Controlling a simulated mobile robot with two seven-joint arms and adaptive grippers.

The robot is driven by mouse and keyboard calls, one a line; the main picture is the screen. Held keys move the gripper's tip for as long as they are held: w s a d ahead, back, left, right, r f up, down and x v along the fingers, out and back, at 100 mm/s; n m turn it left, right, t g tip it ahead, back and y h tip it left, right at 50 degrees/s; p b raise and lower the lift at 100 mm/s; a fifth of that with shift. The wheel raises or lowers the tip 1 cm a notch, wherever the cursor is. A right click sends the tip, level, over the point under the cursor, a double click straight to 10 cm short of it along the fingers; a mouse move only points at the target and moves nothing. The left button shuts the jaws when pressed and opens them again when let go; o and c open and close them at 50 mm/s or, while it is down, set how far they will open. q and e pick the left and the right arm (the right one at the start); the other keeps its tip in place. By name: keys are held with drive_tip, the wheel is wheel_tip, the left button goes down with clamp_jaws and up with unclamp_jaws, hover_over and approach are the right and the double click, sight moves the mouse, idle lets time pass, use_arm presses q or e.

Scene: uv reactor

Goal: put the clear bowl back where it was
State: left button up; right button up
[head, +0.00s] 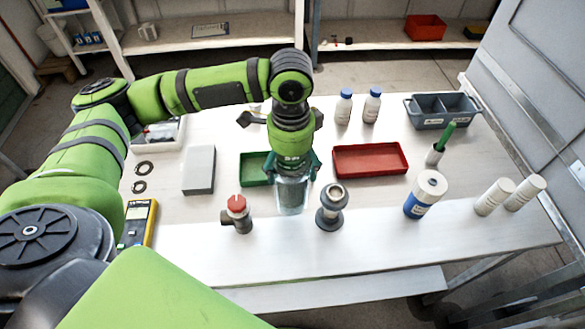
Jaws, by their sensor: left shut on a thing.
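A clear bowl (291,197), tall and see-through like a cup, hangs upright under my left gripper (292,172). The gripper points down and is shut on the bowl's upper part. The bowl is between a grey fitting with a red cap (237,213) on its left and a grey flanged fitting (332,207) on its right. I cannot tell whether its bottom touches the table. The green tray (255,169) is just behind and left of the gripper, partly hidden by it. My right gripper does not show.
A red tray (370,159) lies right of the gripper. A grey block (199,170) and a yellow multimeter (139,223) are at the left. White bottles (372,105), a grey divided caddy (443,110) and a blue-labelled container (425,194) stand on the right. The table's front strip is clear.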

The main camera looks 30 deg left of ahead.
use_arm(q)
drive_tip(key=shift+w+f, duration=0.1)
drive_tip(key=shift+f, duration=1.25)
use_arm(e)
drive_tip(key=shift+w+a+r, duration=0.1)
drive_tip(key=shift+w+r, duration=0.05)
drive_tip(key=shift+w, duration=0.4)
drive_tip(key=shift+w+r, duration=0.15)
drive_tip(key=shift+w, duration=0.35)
use_arm(q)
drive_tip(key=o, duration=1.3)
drive_tip(key=shift+f, duration=0.15)
drive_tip(key=shift+o, duration=1.3)
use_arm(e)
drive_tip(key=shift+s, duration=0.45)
